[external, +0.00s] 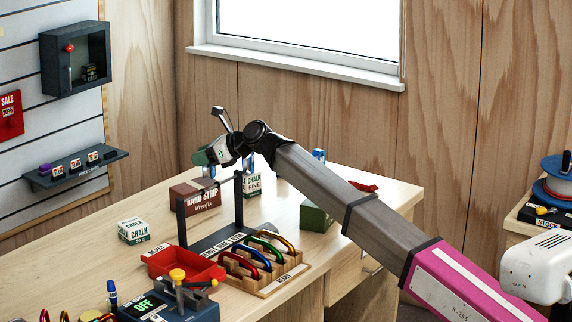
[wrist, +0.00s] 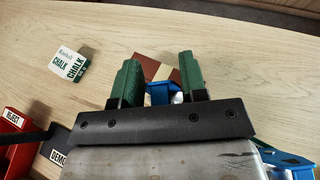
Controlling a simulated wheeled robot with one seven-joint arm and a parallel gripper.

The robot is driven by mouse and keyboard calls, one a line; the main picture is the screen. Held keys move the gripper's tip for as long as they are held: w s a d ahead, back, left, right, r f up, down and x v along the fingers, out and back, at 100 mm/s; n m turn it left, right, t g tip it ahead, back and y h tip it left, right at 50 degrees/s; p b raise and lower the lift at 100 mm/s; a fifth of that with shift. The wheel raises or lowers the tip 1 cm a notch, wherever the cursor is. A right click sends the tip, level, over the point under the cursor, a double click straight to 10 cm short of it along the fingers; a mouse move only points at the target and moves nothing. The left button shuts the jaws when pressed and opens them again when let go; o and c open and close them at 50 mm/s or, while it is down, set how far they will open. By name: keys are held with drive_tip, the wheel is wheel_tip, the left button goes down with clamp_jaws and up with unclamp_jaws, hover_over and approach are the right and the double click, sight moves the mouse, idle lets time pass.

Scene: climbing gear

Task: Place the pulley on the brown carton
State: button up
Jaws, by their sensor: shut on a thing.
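The brown carton (external: 199,199), lettered HARD STRIP, sits on the wooden bench; its brown and tan top shows partly behind my fingers in the wrist view (wrist: 150,63). My gripper (external: 205,156) is over the carton, with green fingers. In the wrist view my gripper (wrist: 160,85) is shut on a blue piece that looks like the pulley (wrist: 159,94), with a pale part beside it. In the external view the pulley (external: 208,171) hangs just below the fingers, close above the carton. I cannot tell whether it touches the carton.
A white and green chalk box (external: 133,231) stands left of the carton, and another chalk box (external: 252,185) right of it. A dark upright stand (external: 239,205) rises in front. A red tray (external: 183,265) and a carabiner rack (external: 262,265) are nearer. A green box (external: 317,217) sits right.

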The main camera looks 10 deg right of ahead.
drive_tip(key=shift+f, duration=0.9)
drive_tip(key=o, duration=0.9)
drive_tip(key=shift+f, duration=0.1)
drive_tip(key=shift+o, duration=0.2)
drive_tip(key=v, duration=1.2)
drive_tip(key=shift+r, duration=0.25)
